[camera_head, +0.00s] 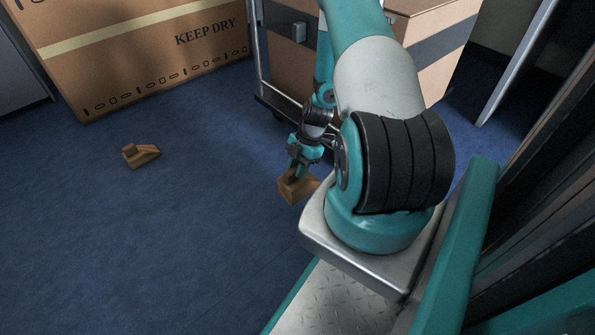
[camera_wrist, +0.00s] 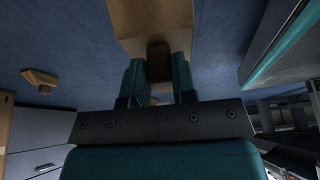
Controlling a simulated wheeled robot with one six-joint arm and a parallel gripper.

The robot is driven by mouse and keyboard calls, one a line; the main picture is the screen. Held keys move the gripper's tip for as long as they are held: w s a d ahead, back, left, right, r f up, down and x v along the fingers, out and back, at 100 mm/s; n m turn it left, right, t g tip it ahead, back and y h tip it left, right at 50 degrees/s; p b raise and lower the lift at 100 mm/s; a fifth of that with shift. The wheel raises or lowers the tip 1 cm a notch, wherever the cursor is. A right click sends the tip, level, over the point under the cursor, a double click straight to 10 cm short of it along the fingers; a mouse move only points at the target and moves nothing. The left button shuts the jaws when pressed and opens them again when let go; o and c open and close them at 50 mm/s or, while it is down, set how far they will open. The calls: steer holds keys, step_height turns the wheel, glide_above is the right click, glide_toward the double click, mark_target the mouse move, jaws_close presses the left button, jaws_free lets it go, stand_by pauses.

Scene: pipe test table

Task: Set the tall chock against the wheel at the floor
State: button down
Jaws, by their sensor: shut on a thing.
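My gripper (camera_head: 296,174) points down in the head view, left of the arm's base, and is shut on a brown wooden chock (camera_head: 294,189). In the wrist view my gripper (camera_wrist: 158,75) has its two teal fingers on either side of the chock's dark grip piece, with the chock's block (camera_wrist: 150,18) beyond. This chock looks blocky; whether it touches the floor I cannot tell. A second, lower-looking wooden chock (camera_head: 142,155) with a small knob lies on the floor at the left, also in the wrist view (camera_wrist: 40,80).
A cart with a metal frame (camera_head: 259,50) carries cardboard boxes (camera_head: 428,40) behind the arm. A large "KEEP DRY" box (camera_head: 140,55) stands at the back left. The blue floor (camera_head: 200,220) between the two chocks is clear.

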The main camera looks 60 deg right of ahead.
steer(key=shift+d+r+p, duration=0.1)
steer(key=shift+p, duration=0.2)
steer(key=shift+f+b, duration=2.75)
steer(key=shift+f, duration=1.9)
steer(key=shift+f, duration=0.4)
steer(key=c, duration=0.8)
jaws_free()
steer(key=shift+c, duration=0.2)
step_height(320, 180, up, 20)
steer(key=p, duration=1)
